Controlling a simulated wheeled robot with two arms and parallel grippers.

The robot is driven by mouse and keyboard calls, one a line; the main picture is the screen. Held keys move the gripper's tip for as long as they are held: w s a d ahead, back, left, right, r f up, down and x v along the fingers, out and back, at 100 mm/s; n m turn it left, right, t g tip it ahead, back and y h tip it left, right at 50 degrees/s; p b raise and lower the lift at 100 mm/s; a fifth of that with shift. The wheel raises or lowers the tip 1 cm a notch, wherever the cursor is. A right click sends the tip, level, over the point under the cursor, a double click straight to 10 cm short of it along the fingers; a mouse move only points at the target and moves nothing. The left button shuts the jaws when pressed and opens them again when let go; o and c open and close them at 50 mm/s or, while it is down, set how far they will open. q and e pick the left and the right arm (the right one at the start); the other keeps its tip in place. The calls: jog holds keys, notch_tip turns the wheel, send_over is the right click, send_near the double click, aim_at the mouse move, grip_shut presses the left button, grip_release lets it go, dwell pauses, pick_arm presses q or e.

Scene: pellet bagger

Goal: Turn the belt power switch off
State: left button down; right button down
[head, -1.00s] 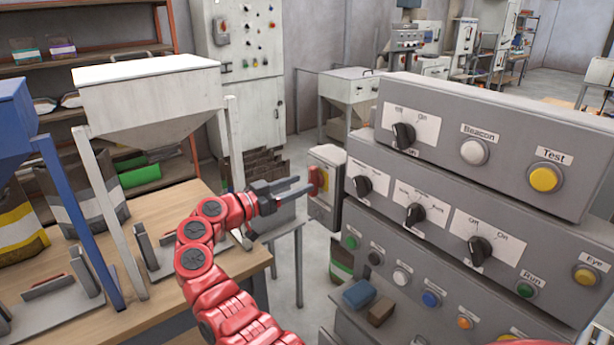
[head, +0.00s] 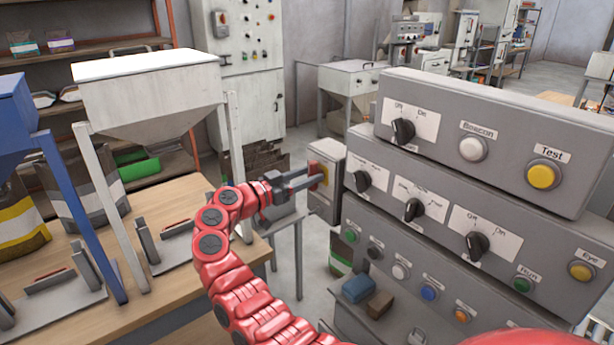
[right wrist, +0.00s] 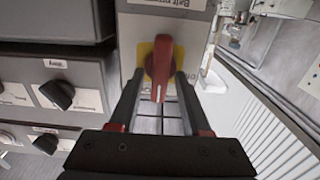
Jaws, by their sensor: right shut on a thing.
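The belt power switch is a red rotary handle (right wrist: 163,68) on a yellow plate (right wrist: 147,52), on the front of a grey box (head: 325,205) left of the big control panel. In the right wrist view its label (right wrist: 176,4) is upside down and partly cut off, reading "Belt". The handle runs up and down in that view. My right gripper (head: 319,177) reaches it from the left in the head view and is shut on it, one finger on each side (right wrist: 160,95). The fingers hide most of the handle in the head view. My left gripper is not in view.
The grey control panel (head: 440,240), with several black knobs and coloured buttons, stands close to the right of the switch box. A wooden table (head: 185,190) with a white hopper (head: 150,95) is on the left. Blue (head: 358,288) and brown blocks lie below the panel.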

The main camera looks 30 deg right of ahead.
jog(key=shift+n, duration=0.3)
jog(key=shift+w+n+b, duration=0.1)
jog(key=shift+n+b, duration=0.2)
jog(key=shift+n, duration=0.6)
jog(key=shift+w+a+n, duration=0.1)
jog(key=shift+n, duration=1.7)
jog(key=n+p, duration=0.2)
jog(key=n, duration=0.2)
jog(key=n+p, duration=0.3)
jog(key=n, duration=0.1)
jog(key=n+p, duration=0.2)
jog(key=n, duration=0.2)
jog(key=shift+w+f, duration=0.25)
jog(key=shift+f, duration=0.05)
jog(key=shift+f+p, duration=0.1)
jog(key=shift+p, duration=0.2)
